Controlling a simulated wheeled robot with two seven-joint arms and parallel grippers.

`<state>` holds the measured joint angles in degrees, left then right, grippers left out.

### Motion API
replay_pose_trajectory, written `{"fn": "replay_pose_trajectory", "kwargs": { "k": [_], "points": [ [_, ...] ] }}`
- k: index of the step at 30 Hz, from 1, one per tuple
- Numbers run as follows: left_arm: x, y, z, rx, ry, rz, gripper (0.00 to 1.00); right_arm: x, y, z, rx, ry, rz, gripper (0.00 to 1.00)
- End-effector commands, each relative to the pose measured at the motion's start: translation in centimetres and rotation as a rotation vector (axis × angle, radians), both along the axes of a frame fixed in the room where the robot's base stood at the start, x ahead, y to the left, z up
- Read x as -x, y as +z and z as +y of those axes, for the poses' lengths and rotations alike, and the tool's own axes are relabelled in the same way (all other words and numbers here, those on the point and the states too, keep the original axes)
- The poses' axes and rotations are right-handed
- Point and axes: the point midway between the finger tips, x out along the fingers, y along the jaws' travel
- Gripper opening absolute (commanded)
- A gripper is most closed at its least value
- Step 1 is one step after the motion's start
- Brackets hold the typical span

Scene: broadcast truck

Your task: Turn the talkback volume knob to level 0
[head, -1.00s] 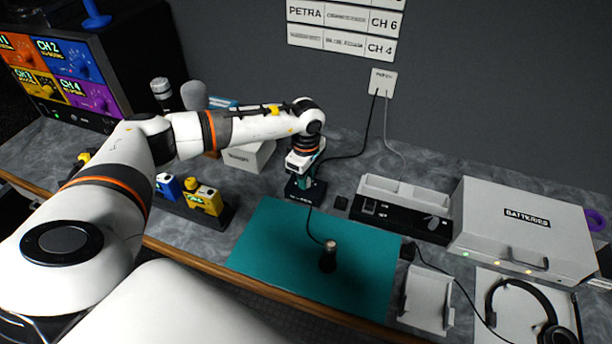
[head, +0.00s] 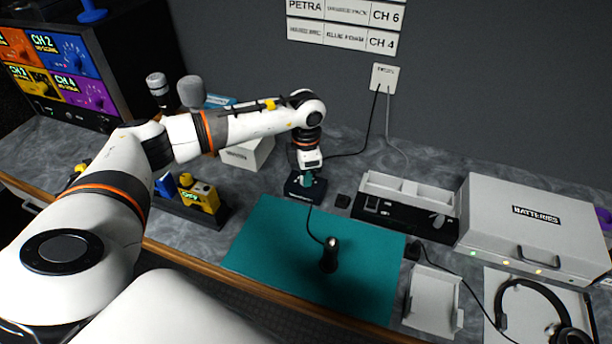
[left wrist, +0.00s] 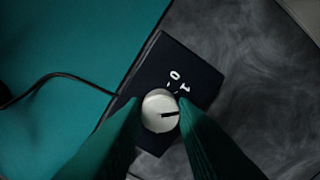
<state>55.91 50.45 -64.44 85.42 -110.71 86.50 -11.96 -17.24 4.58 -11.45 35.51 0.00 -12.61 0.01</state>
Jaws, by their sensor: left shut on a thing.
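The talkback volume knob (left wrist: 153,122) is a round pale knob with a dark pointer line. It sits on a small dark box (left wrist: 195,66), which also shows in the head view (head: 294,190) at the back edge of the teal mat. In the left wrist view the pointer line points right, and the white marks "0" and "1" lie above and to the right of the knob. My left gripper (left wrist: 160,118) points down over the box with its green fingers shut on the knob's sides. It also shows in the head view (head: 306,178). My right gripper is not in view.
A dark upright object (head: 329,258) with a cable stands on the teal mat (head: 270,240). A black-and-white tray (head: 405,205) and a batteries case (head: 530,230) are on the right. Yellow and blue blocks (head: 200,198) stand left, a white box (head: 250,152) behind.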

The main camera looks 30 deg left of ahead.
Motion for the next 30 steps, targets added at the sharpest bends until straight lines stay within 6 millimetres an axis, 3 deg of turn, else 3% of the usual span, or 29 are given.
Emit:
{"fn": "replay_pose_trajectory", "kwargs": {
  "k": [18,30],
  "points": [
    [0.0,-0.1,0.1,-0.001,0.556,-0.002,0.02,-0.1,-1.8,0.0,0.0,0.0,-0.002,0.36],
    [0.0,0.0,0.1,-0.001,0.752,-0.001,0.02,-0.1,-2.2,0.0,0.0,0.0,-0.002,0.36]
  ]
}}
